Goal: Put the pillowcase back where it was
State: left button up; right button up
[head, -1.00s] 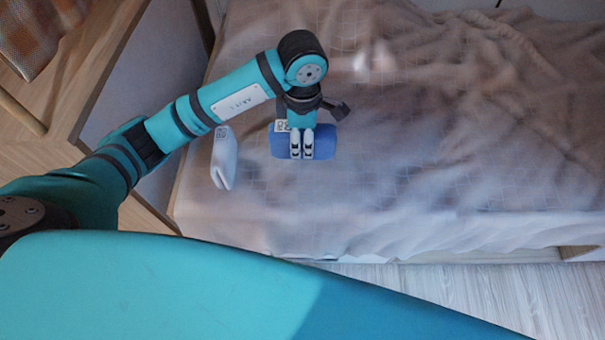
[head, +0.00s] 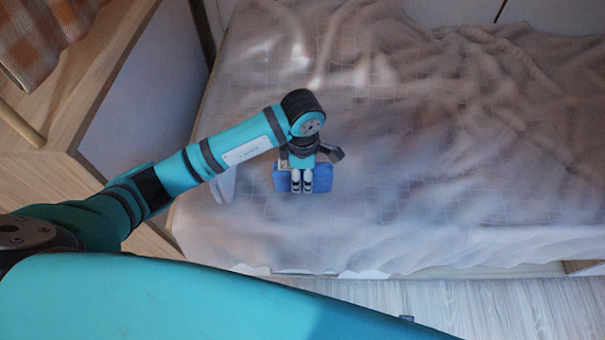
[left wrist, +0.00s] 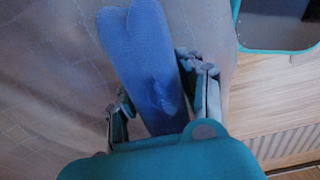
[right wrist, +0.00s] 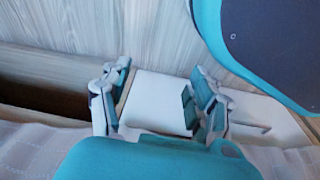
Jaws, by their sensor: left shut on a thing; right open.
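The blue pillowcase (head: 320,178) is a folded cloth bundle over the bed, near its left end in the head view. My left gripper (head: 302,183) is shut on its middle, pointing down. In the left wrist view the pillowcase (left wrist: 148,65) runs up between the fingers of the left gripper (left wrist: 156,90); I cannot tell whether it touches the bed. My right gripper (right wrist: 157,90) is open and empty in the right wrist view, near the bed's edge. It is not in the head view.
The bed (head: 430,190) has a rumpled pale checked cover with much free room to the right. A small white object (head: 223,187) lies left of the pillowcase, partly behind my arm. A wooden cabinet (head: 60,170) stands at the left. Pale floor (head: 490,310) lies in front.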

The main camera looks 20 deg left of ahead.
pick_arm(q)
jog(key=o, duration=0.9)
jog(key=shift+c, duration=0.2)
jog(key=o, duration=0.3)
jog(key=shift+o, duration=0.2)
pick_arm(e)
jog(key=shift+w+r, duration=0.3)
jog(key=shift+r, duration=0.05)
pick_arm(q)
jog(key=shift+r, duration=0.1)
notch_tip(320, 180, up, 12)
jog(key=shift+p, duration=0.7)
pick_arm(e)
jog(key=s+f, duration=0.1)
jog(key=f, duration=0.1)
jog(key=s+f, duration=0.1)
jog(key=s, duration=0.1)
jog(key=shift+s+d+f, duration=0.2)
jog(key=shift+f, duration=0.15)
